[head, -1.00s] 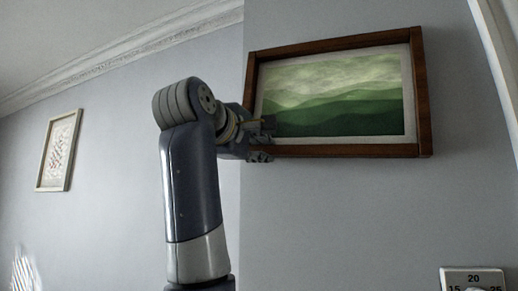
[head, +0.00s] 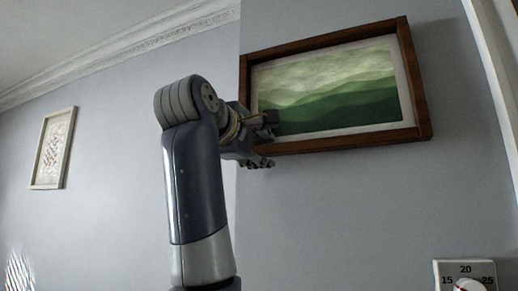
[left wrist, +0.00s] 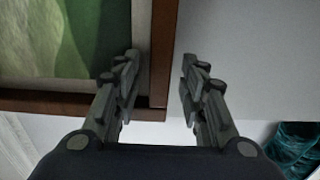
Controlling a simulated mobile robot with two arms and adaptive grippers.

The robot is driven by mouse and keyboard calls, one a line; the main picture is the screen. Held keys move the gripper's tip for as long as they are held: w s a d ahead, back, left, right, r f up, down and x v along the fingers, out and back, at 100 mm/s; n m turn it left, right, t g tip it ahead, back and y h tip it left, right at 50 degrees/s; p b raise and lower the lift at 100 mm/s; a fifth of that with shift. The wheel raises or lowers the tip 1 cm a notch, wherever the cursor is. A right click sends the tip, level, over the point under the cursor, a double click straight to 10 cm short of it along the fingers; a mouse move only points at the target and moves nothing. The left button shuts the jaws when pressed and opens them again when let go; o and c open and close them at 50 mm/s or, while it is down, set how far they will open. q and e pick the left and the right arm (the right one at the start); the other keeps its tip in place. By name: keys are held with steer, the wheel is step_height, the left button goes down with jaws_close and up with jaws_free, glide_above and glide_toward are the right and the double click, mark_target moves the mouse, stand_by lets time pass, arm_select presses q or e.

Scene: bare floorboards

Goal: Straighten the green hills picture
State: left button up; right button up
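The green hills picture (head: 325,92) hangs on the wall in a dark wooden frame (head: 345,142). It looks tilted in the head view, its right end higher than its left. My left gripper (head: 264,143) is at the frame's lower left corner. One finger is in front of the picture and the other is below the bottom rail. In the left wrist view, the fingers (left wrist: 158,90) are apart, one on each side of the bottom rail (left wrist: 163,45). Whether either finger touches the frame cannot be told. The arm hides the frame's left corner. My right gripper is not in view.
A small pale-framed picture (head: 53,148) hangs on the wall at left. A dial plate with numbers (head: 465,271) is on the wall at lower right. A white trim (head: 497,75) runs along the right edge. The wall below the picture is clear.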

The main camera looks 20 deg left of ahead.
arm_select(q)
steer(key=shift+s, duration=0.15)
steer(key=s, duration=1.1)
steer(key=shift+s+a, duration=0.2)
steer(key=shift+s, duration=0.2)
